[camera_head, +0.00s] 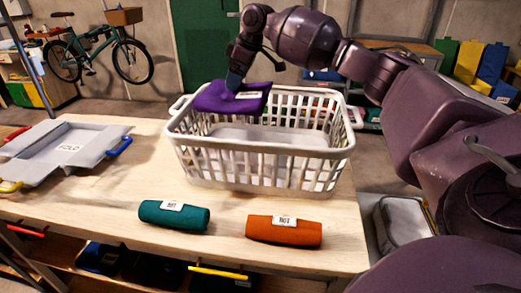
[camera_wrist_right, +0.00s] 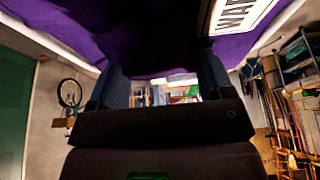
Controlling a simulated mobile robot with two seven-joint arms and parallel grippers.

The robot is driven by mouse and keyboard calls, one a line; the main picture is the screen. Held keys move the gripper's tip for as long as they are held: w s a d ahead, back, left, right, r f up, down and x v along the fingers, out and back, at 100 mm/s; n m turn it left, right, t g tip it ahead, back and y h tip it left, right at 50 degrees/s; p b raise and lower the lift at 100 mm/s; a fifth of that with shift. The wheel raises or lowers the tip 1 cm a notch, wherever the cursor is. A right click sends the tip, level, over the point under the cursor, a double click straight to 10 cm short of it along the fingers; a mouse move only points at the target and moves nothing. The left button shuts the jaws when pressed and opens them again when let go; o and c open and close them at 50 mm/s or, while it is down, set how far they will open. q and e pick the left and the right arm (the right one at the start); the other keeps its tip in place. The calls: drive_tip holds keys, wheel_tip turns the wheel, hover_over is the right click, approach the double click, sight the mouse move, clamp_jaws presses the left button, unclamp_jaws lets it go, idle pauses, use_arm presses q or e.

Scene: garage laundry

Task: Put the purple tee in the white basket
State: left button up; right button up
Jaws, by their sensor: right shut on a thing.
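The purple tee (camera_head: 213,98) is a folded bundle with a white label. It is at the far left rim of the white basket (camera_head: 262,180), over the basket's opening. My right gripper (camera_head: 236,84) reaches down from above and is shut on the tee. In the right wrist view the purple cloth (camera_wrist_right: 130,40) fills the top, with part of its label showing, above the gripper's fingers (camera_wrist_right: 160,95). I cannot tell whether the tee touches the rim. My left gripper is out of view.
A teal roll (camera_head: 172,216) and an orange roll (camera_head: 283,231), each labelled, lie in front of the basket on the wooden table (camera_head: 120,185). The table is bare between the board and the basket.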

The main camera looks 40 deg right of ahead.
drive_tip(key=shift+f, duration=0.25)
drive_tip(key=shift+f+b, duration=1.3)
drive_tip(key=shift+f, duration=8.35)
drive_tip(key=shift+f, duration=0.1)
drive_tip(key=o, duration=1.1)
